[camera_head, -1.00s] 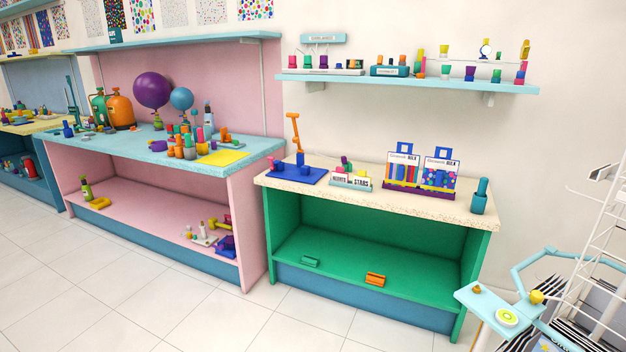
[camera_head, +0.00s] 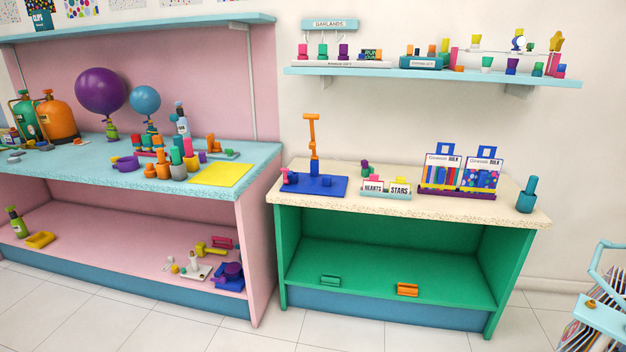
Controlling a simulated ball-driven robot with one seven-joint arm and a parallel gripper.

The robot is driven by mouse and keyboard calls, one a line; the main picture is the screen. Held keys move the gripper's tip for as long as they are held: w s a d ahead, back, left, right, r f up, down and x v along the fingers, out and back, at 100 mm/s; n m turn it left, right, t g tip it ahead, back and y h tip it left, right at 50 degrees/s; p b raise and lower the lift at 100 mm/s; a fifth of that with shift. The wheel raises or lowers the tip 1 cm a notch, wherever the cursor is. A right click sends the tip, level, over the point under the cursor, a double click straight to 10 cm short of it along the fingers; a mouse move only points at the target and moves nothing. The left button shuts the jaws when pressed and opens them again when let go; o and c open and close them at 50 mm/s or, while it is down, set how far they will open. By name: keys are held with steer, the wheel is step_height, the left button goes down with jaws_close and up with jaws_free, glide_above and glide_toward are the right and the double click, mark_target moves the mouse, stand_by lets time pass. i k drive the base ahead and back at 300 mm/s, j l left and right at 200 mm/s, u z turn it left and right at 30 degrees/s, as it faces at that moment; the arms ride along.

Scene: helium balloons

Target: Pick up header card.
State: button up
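I cannot tell for sure which item is the header card. Two upright packs with printed white tops and blue hang tabs, the left pack (camera_head: 443,172) and the right pack (camera_head: 483,173), stand side by side in a purple holder (camera_head: 456,193) on the speckled counter. Two small white cards reading HEARTS (camera_head: 373,188) and STARS (camera_head: 400,190) stand in a pale holder left of them. My gripper is not in view.
A wall shelf (camera_head: 430,77) hangs above. Tiled floor (camera_head: 420,340) in front is clear.

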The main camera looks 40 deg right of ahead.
mark_target(373, 185)
steer(key=i+z, duration=0.15)
steer(key=i, duration=0.25)
steer(key=i+j+z, duration=0.15)
steer(key=i, duration=0.25)
steer(key=i+j+z, duration=0.15)
steer(key=i, duration=0.25)
